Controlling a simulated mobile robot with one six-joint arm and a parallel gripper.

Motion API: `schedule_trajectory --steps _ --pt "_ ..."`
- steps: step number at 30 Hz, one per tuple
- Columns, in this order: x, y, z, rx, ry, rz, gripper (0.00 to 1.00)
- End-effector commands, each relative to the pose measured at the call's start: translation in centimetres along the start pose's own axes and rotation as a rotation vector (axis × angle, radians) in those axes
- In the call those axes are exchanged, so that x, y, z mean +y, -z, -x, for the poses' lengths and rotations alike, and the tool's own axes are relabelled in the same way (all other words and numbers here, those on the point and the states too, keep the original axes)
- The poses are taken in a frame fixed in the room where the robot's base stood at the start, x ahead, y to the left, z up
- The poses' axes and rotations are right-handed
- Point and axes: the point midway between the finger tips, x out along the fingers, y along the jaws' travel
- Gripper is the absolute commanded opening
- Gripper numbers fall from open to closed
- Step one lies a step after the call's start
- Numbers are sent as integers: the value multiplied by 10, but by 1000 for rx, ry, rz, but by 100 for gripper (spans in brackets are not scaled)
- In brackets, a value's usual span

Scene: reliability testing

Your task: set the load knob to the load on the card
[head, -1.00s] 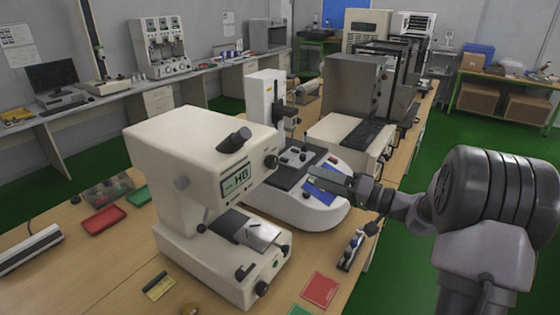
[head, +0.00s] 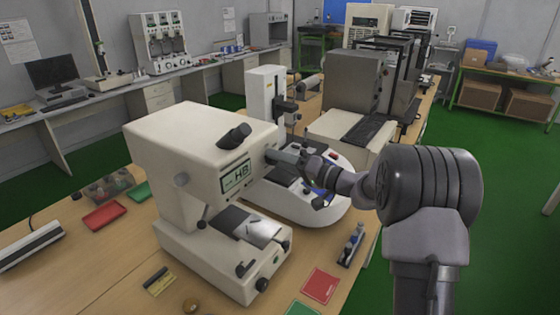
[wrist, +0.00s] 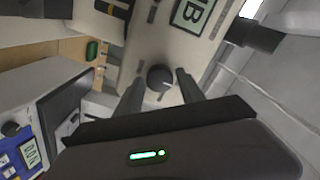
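The load knob seems to be the dark round knob (wrist: 160,77) on the side of the cream tester (head: 190,140), whose display (head: 236,177) reads HB. In the wrist view my gripper (wrist: 159,82) is open, with a finger on each side of the knob. I cannot tell whether the fingers touch it.
A white machine with a blue panel (wrist: 25,155) stands close beside my gripper. Black eyepiece (head: 234,136) projects from the tester.

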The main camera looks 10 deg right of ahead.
Motion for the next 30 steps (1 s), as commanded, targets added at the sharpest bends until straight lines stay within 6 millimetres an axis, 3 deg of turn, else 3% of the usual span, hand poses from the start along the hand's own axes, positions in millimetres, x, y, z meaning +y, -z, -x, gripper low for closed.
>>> schedule_trajectory --steps 1,6,17,30 --pt "0 0 0 0 0 0 34" --pt "0 0 0 0 0 0 0" --pt "1 -1 0 0 0 -58 0" --pt "2 -1 0 0 -1 -418 0"
